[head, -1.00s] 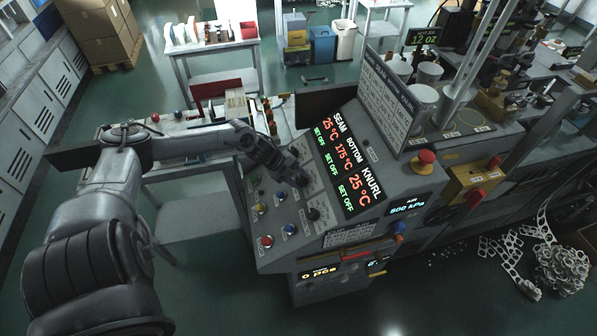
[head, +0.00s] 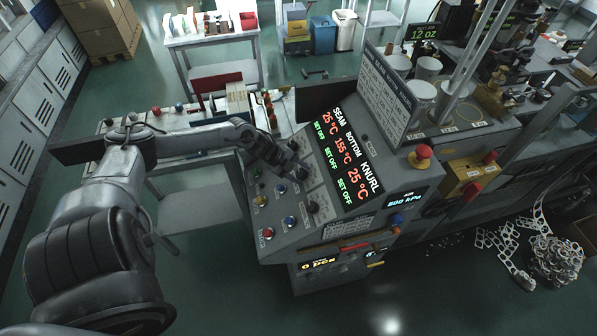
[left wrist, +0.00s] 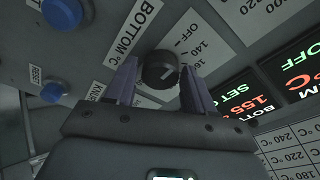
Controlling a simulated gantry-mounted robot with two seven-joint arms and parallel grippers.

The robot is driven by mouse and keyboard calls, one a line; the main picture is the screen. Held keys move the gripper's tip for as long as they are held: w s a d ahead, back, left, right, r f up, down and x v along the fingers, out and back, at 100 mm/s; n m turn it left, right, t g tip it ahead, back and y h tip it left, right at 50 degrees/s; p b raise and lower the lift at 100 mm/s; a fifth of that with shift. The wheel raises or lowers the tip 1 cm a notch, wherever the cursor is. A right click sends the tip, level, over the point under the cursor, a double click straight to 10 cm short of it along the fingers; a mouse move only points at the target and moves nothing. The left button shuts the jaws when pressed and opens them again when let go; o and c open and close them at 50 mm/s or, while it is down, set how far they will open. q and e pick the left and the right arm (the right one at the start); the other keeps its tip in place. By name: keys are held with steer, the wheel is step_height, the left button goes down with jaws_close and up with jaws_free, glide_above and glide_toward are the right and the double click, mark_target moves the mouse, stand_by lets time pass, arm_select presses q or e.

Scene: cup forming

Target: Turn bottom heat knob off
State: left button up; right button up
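The bottom heat knob (left wrist: 160,70) is a dark round knob on the grey panel, next to a BOTTOM °C label and a scale with an OFF mark. My left gripper (left wrist: 160,82) has one finger on either side of it. The fingers look apart, with a small gap at the knob's left edge; contact on the right is unclear. In the head view my left gripper (head: 297,171) is at the panel and partly covers the knobs. The display (head: 345,155) reads BOTTOM 155 °C, SET OFF. My right gripper is out of view.
The knurl knob (head: 313,206) and several coloured buttons are close by on the panel. A red emergency button (head: 422,153) stands right of the display. A label board (head: 388,90) rises behind. A side table (head: 180,120) is at the left.

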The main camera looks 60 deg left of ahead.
arm_select(q)
steer(key=shift+o, duration=1)
steer(key=shift+v, duration=0.85)
steer(key=p+v, duration=0.6)
steer(key=v, duration=0.3)
